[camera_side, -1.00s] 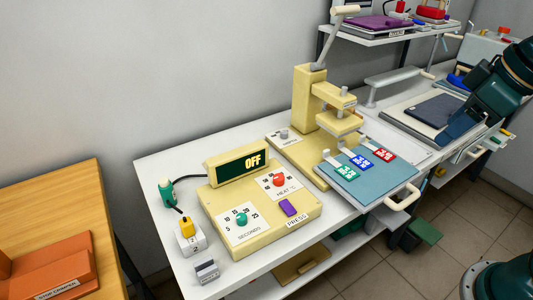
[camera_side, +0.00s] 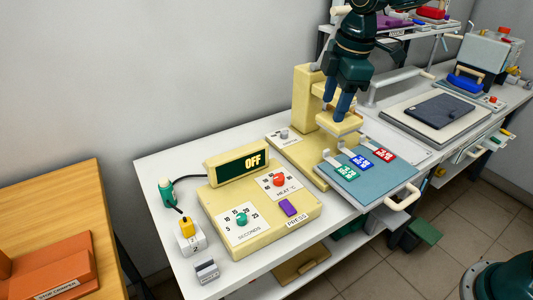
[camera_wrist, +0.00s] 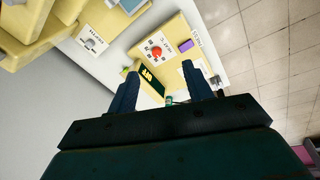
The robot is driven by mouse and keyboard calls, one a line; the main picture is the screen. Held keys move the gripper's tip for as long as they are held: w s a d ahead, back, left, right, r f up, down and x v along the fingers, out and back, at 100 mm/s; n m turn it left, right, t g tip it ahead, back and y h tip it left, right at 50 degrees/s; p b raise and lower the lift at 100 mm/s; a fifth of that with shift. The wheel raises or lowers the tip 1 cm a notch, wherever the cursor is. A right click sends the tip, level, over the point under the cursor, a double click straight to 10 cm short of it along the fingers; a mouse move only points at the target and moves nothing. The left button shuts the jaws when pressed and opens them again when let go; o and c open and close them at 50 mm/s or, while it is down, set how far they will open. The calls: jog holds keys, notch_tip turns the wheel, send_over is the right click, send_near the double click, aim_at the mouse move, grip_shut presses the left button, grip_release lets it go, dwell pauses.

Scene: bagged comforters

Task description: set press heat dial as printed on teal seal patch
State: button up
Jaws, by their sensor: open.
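The teal seal patch (camera_side: 346,173) lies on the blue-grey press bed (camera_side: 365,187), beside a blue patch (camera_side: 361,162) and a red patch (camera_side: 384,154). The print on the patches is too small to read. My gripper (camera_side: 338,120) is open and empty, pointing down by the press head. Its fingers (camera_wrist: 160,85) show apart in the wrist view.
The cream press (camera_side: 307,95) stands behind the bed. A teal seconds dial (camera_side: 241,219) and a purple PRESS button (camera_side: 290,208) share the control box. A yellow-topped block (camera_side: 187,230) and teal-handled tool (camera_side: 166,190) stand left. A wooden table (camera_side: 60,215) is far left.

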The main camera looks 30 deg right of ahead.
aim_at(279, 177)
jog(key=w+a+f+n+g, duration=0.1)
jog(key=w+a+f+n, duration=0.5)
jog(key=w+f, duration=0.3)
jog(key=shift+w+f+g, duration=0.3)
jog(key=shift+f+g, duration=0.1)
jog(key=shift+f, duration=0.55)
jog(key=shift+f, duration=0.15)
notch_tip(279, 177, down, 14)
jog(key=shift+w+r, duration=0.15)
jog(key=shift+r, duration=0.1)
jog(key=c, duration=1)
